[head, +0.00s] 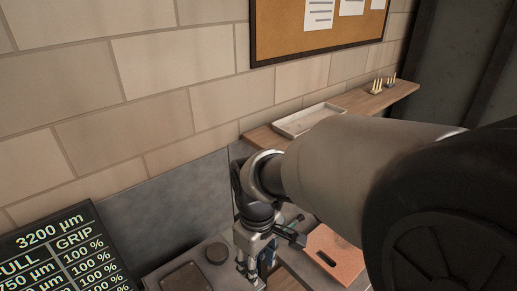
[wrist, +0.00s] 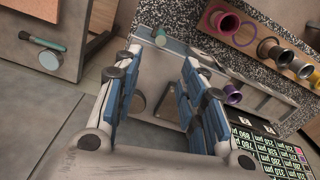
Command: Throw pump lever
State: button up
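In the wrist view, a small lever with a teal handle (wrist: 42,41) and a pale round disc (wrist: 49,60) is on the face of a grey box (wrist: 62,66) at the upper left. I cannot tell for sure that it is the pump lever. My gripper (wrist: 162,62) is open, its two blue-padded fingers wide apart, with nothing held between them. The teal handle lies outside the fingers, to their left, and apart from them. In the head view, my gripper (head: 257,260) points down at the bottom centre, and my arm hides much of the bench.
A number screen (head: 65,250) stands lower left. A shelf holds a pale tray (head: 305,120). The wrist view shows coloured cups (wrist: 228,24) upper right.

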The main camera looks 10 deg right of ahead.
jog(key=f+b, duration=0.1)
jog(key=f, duration=0.7)
jog(key=f+b, duration=0.2)
jog(key=f, duration=0.7)
jog(key=shift+a+f, duration=0.2)
jog(key=shift+f, duration=0.1)
jog(key=shift+c, duration=0.4)
grip_shut()
